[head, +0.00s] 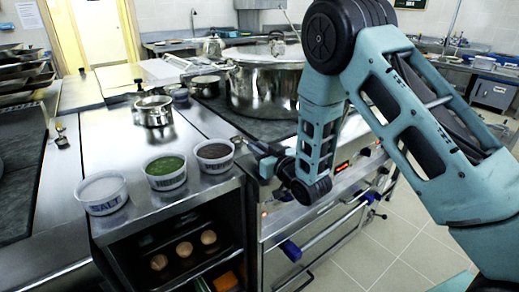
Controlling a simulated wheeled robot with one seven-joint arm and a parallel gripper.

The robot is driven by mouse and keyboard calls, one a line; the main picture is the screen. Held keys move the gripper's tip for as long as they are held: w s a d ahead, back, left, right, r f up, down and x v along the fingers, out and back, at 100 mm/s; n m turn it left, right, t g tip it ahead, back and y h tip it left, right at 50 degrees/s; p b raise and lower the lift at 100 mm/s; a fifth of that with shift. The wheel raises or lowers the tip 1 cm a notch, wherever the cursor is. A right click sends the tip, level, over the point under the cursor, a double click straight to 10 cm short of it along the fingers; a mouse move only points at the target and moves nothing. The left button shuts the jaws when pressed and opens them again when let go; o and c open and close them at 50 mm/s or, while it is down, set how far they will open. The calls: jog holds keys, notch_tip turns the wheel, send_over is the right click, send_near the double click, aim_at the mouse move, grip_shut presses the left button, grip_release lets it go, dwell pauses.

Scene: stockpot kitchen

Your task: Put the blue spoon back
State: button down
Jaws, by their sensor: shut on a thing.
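My gripper (262,156) is at the end of the teal arm, over the right edge of the steel counter by the stove front. It is to the right of the tub of dark contents (215,155) and apart from it. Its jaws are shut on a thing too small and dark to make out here. I cannot pick out the blue spoon for certain in this view. A white tub marked SALT (102,193) and a tub of green contents (166,171) stand left of the dark one, in a row on the counter.
A large steel stockpot (264,82) stands on the stove behind my gripper. A small steel pot (154,111) is on the counter further back. The open shelf (185,262) below holds several round brown things. An oven handle (325,232) juts out at the front.

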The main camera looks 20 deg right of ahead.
jog(key=c, duration=1.3)
grip_release()
jog(key=shift+c, duration=0.2)
jog(key=b+v, duration=0.1)
jog(key=v, duration=1.1)
jog(key=s+a+n+g+h, duration=0.1)
jog(key=s+a+g, duration=0.6)
jog(key=a+g, duration=0.3)
jog(key=s+r+n+g+h, duration=0.1)
jog(key=s+r+g+h, duration=0.1)
jog(key=s, duration=0.9)
jog(key=s+r+n+g+h, duration=0.2)
jog(key=s+g, duration=0.3)
jog(key=s, duration=0.6)
jog(key=shift+a, duration=0.4)
